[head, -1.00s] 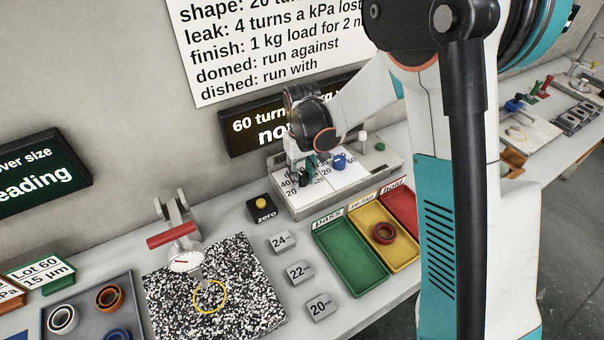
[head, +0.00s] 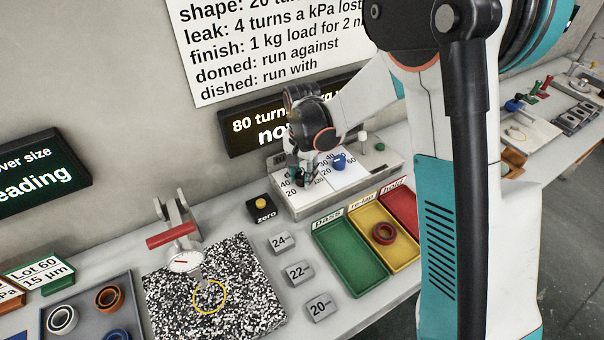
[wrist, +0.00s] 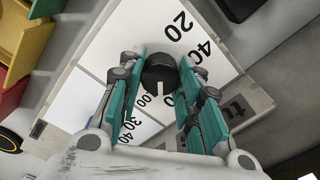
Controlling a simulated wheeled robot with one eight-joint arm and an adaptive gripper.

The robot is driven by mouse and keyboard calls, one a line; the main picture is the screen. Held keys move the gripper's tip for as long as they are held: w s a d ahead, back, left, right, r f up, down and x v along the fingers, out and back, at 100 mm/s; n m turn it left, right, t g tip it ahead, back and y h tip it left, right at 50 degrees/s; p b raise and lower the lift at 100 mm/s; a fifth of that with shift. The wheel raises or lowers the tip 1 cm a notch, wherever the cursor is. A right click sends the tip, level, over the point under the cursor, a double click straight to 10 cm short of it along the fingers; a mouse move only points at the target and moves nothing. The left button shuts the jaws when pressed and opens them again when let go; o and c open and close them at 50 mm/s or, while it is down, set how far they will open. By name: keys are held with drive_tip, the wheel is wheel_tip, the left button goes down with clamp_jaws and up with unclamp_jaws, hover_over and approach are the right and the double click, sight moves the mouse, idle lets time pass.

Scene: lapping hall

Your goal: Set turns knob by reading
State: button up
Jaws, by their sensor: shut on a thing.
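The black turns knob (wrist: 158,70) with a white pointer mark shows in the wrist view, on a white dial plate (wrist: 110,45) with printed numbers such as 20 and 40. My gripper (wrist: 163,76) is shut on the knob, its teal fingers on either side. In the head view my gripper (head: 304,173) stands at the left dial of the control box (head: 300,207) and hides the knob.
A blue knob (head: 339,161) sits right of my gripper on the same box. A zero button block (head: 262,208), green tray (head: 348,258), yellow tray (head: 398,255) with a ring, and red tray (head: 400,208) stand in front. Weights and a speckled plate (head: 250,320) lie nearer.

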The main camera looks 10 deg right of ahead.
sight(302, 175)
drive_tip(key=shift+m, duration=2.3)
drive_tip(key=o, duration=1)
drive_tip(key=shift+o, duration=0.2)
wheel_tip(302, 175, up, 12)
